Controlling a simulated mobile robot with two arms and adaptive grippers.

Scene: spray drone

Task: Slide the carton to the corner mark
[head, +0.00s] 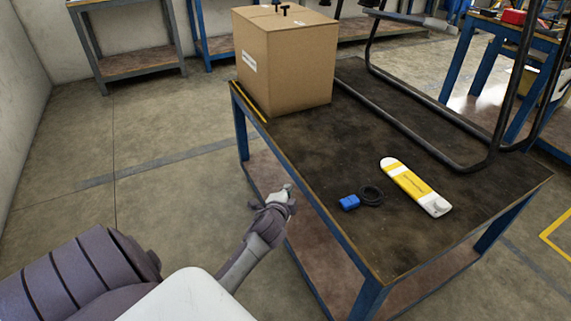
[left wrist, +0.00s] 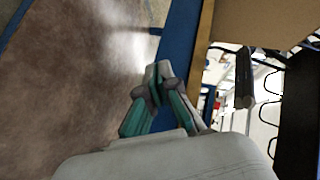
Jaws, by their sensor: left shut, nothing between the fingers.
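A brown cardboard carton (head: 288,68) stands upright on the dark-topped table (head: 300,160), at its far left corner. It has a small white label on its side and small black parts on top. A yellow line (head: 247,102) runs along the table's left edge beside the carton, partly hidden by it. My left gripper (head: 288,190) is shut and empty, next to the table's left edge and apart from the carton. In the left wrist view the shut fingertips (left wrist: 160,72) show beside the blue table frame (left wrist: 180,50). My right gripper is not in view.
On the table lie a yellow and white flat object (head: 415,186) and a blue connector (head: 349,202) with a black loop. A dark tubular frame (head: 425,120) rests along the right side. The table's middle is clear. Other benches (head: 125,45) stand behind.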

